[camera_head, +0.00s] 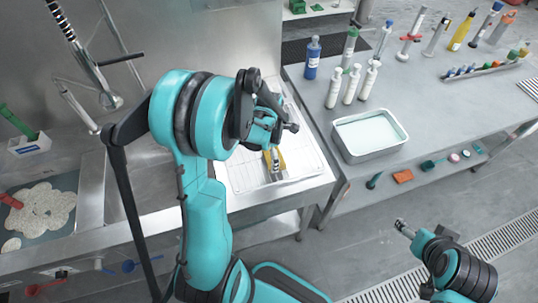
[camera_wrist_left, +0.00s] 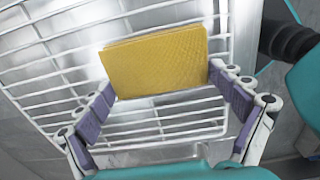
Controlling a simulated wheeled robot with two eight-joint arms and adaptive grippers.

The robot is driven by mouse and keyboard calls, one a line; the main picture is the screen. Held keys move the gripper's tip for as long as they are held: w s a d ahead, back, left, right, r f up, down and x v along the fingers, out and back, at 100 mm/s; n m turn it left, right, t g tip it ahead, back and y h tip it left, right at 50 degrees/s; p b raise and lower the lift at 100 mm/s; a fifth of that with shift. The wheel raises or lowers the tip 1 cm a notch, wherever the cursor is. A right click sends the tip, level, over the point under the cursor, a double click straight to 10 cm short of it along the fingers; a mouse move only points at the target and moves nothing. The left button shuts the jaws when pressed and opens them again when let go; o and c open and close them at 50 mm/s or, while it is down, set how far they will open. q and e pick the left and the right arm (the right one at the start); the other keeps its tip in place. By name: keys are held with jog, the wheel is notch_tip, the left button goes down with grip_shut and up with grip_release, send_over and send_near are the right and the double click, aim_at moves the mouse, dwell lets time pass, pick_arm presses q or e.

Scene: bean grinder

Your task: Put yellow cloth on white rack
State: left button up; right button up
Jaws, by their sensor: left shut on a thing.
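The yellow cloth (camera_head: 281,161) looks like a flat folded pad. In the left wrist view the cloth (camera_wrist_left: 155,62) is between the two purple-padded fingers of my left gripper (camera_wrist_left: 162,80), which is shut on it. In the head view my left gripper (camera_head: 272,150) is over the white rack (camera_head: 308,160), partly hidden by its own arm. The white wire rack also shows behind the cloth in the left wrist view (camera_wrist_left: 60,70). I cannot tell whether the cloth touches the rack. My right gripper (camera_head: 405,229) is at the lower right, away from the rack; its jaws are unclear.
A metal tub (camera_head: 345,150) of pale liquid stands right of the rack on the grey table (camera_head: 450,100), near several bottles. A sink with a tall faucet (camera_head: 110,100) is on the left. Small coloured items (camera_head: 403,176) lie on a lower shelf.

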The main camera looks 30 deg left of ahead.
aim_at(269, 156)
pick_arm(q)
jog(key=shift+f, duration=0.15)
jog(key=o, duration=0.9)
jog(key=shift+r, duration=0.35)
notch_tip(269, 156, up, 11)
jog(key=p, duration=0.4)
jog(key=s+d+r+m+t, duration=0.2)
jog(key=s+d+m, duration=0.1)
jog(key=m, duration=0.6)
jog(key=s+d+r+m+t, duration=0.2)
jog(key=s+d+r+m, duration=0.1)
jog(key=m, duration=0.6)
jog(key=s+d+r+m+t, duration=0.3)
jog(key=d+m, duration=0.2)
jog(key=m, duration=0.4)
jog(key=shift+s+d+r+m, duration=0.2)
jog(key=shift+s+d+m, duration=0.15)
jog(key=shift+s+m, duration=0.05)
